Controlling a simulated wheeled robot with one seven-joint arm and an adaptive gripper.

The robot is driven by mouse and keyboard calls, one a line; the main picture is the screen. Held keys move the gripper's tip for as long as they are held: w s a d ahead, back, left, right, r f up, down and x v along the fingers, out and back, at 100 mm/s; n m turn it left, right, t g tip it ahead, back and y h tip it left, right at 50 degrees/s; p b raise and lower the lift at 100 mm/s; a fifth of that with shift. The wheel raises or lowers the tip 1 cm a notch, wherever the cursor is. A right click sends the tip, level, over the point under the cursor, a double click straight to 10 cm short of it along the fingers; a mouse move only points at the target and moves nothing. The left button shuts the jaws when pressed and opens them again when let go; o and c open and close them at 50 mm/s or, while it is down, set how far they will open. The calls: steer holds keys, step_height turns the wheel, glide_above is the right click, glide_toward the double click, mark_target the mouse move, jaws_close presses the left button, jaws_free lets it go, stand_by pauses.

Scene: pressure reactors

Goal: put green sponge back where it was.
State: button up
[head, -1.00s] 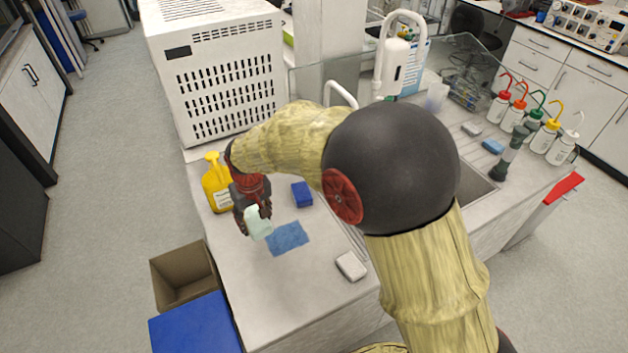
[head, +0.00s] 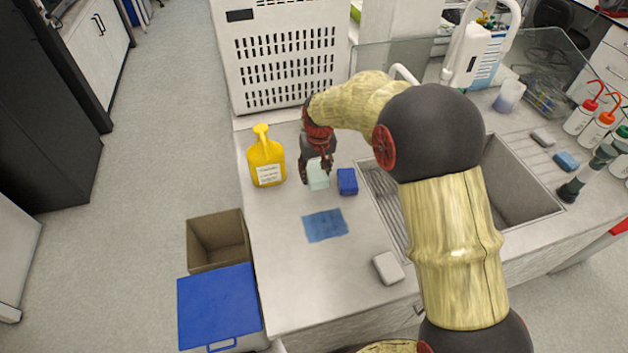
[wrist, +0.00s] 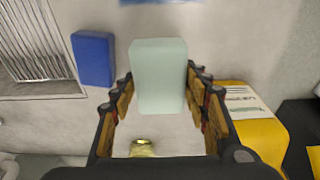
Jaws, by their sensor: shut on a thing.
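The pale green sponge (head: 318,175) is between the fingers of my gripper (head: 316,166), which is shut on it. It is upright above the counter (head: 285,270), between a yellow bottle (head: 266,158) and a dark blue sponge (head: 347,181). I cannot tell whether it touches the counter. In the wrist view the green sponge (wrist: 158,76) sits between the two fingers of the gripper (wrist: 160,95), with its far end sticking out past them. The blue sponge (wrist: 93,59) lies to its left and the yellow bottle (wrist: 252,117) to its right.
A blue cloth (head: 325,225) lies flat in front of the gripper. A white sponge (head: 388,268) lies near the sink (head: 520,185). A white vented box (head: 285,60) stands behind. Glass (head: 372,62) stands behind the sink. The front-left counter is clear.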

mark_target(315, 166)
steer(key=w+f, duration=0.3)
steer(key=f, duration=0.1)
steer(key=shift+a+b, duration=0.3)
steer(key=shift+b, duration=0.05)
steer(key=shift+w+f+b, duration=0.15)
steer(key=shift+f+b, duration=0.45)
steer(key=shift+f, duration=0.95)
steer(key=shift+f, duration=0.1)
steer(key=o, duration=1.1)
steer(key=r+p, duration=0.1)
steer(key=r, duration=0.3)
steer(key=s+r+p, duration=0.1)
steer(key=r, duration=0.3)
steer(key=r+p, duration=0.1)
steer(key=r, duration=0.3)
steer(key=shift+s+d, duration=0.25)
steer(key=shift+s, duration=0.15)
steer(key=shift+r, duration=0.15)
